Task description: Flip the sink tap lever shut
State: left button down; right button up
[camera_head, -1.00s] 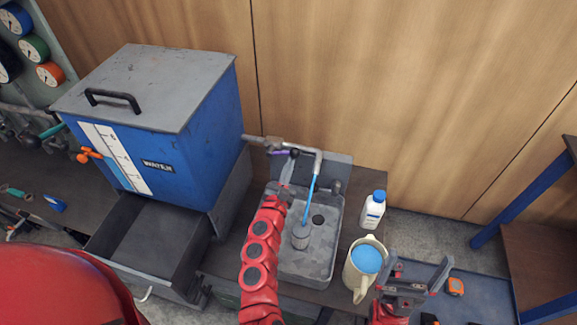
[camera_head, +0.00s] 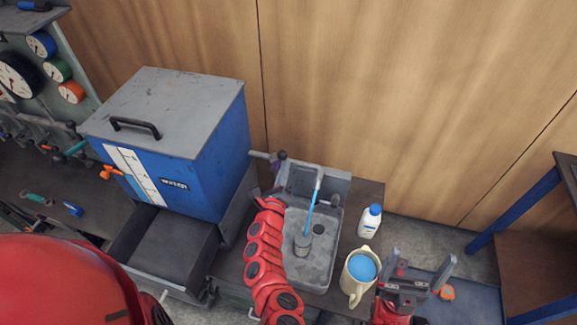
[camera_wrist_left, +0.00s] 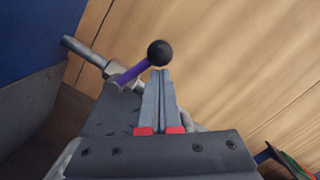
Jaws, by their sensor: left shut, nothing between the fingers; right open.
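The sink tap's lever (camera_head: 280,162) is purple with a dark ball knob; it stands up from the tap pipe at the sink's back left. In the left wrist view the purple lever (camera_wrist_left: 134,73) slants up to the black ball, just beyond my fingertips. My left gripper (camera_head: 279,183) is shut and empty beside the lever; it also shows in the left wrist view (camera_wrist_left: 160,74). I cannot tell whether it touches the lever. A blue stream (camera_head: 311,205) runs from the spout into the grey sink (camera_head: 322,255). My right gripper (camera_head: 418,272) is open and empty at the lower right.
A blue water tank (camera_head: 222,145) stands left of the sink. A white bottle (camera_head: 369,222) and a cream jug (camera_head: 354,285) with blue liquid stand right of it. A wooden wall (camera_head: 400,100) closes the back.

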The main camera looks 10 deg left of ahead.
pick_arm(q)
jog(key=shift+a+r+n+p, duration=0.5)
jog(key=shift+a+n+p, duration=0.3)
jog(key=shift+n, duration=0.3)
jog(key=shift+a, duration=0.2)
jog(key=s+d+f+b, duration=0.1)
jog(key=s+b, duration=0.1)
jog(key=s, duration=0.3)
jog(key=s+d+f+b, duration=0.1)
jog(key=s+d+b, duration=0.1)
jog(key=s, duration=0.3)
jog(key=shift+s+d+f, duration=0.3)
jog(key=shift+s+f, duration=0.05)
jog(key=shift+f, duration=0.05)
